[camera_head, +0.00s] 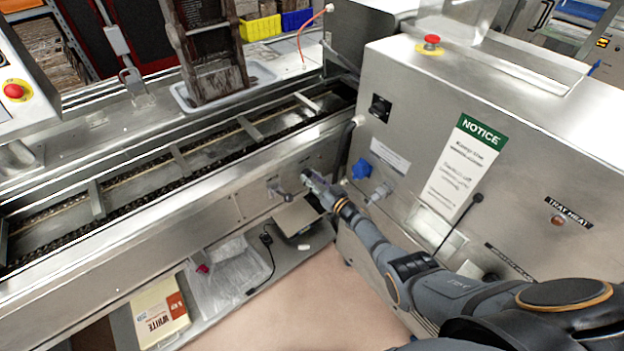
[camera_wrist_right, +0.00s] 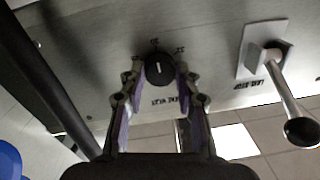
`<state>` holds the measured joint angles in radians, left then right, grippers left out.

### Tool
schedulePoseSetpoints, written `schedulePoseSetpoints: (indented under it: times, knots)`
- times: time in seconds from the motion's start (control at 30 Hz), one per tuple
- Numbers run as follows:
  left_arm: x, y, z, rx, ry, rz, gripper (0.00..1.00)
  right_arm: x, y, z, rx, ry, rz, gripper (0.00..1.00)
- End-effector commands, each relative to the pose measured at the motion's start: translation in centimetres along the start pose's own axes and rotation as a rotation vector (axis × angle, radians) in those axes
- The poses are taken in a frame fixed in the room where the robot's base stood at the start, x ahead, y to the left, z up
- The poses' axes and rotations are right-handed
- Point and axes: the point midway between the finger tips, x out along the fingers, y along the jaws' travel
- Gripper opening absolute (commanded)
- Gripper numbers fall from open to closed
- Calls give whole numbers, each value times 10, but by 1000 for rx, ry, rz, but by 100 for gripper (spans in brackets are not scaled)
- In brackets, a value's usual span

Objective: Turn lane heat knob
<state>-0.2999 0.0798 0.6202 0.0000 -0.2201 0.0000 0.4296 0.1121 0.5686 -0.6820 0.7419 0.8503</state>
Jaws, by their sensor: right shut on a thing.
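The lane heat knob (camera_wrist_right: 160,68) is a round black dial with a white pointer line, set in the metal front panel, with small printed marks around it. In the right wrist view it sits between the two fingertips of my right gripper (camera_wrist_right: 158,78), which is shut on it. In the head view my right gripper (camera_head: 312,180) reaches the conveyor's front panel near the cabinet corner and hides the knob. The left gripper is not in view.
A lever labelled lane stop (camera_wrist_right: 275,62) sticks out close beside the knob; it also shows in the head view (camera_head: 283,194). The steel cabinet (camera_head: 400,130) stands close on the right, with a blue knob (camera_head: 361,169).

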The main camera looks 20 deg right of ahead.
Motion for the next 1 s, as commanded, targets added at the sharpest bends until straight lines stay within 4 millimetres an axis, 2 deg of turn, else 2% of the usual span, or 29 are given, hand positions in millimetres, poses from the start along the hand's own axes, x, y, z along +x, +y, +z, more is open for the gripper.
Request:
schedulePoseSetpoints:
  times: [0.13, 0.17, 0.3, 0.67, 0.87, 1.0]
  knots:
    - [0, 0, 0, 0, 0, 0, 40, 0, 0, 0, -1, 0, 0, 1]
    - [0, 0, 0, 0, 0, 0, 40, 0, 0, 0, -1, 0, 0, 36]
    - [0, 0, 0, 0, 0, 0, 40, 0, 0, 0, -1, 0, 0, 55]
    - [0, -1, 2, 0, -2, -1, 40, -3, 0, 0, -3, 0, 0, 55]
    - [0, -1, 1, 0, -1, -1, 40, -28, 0, 1, -4, -1, 0, 55]
    - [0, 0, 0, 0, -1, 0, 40, -60, 0, 2, -5, -3, 0, 55]
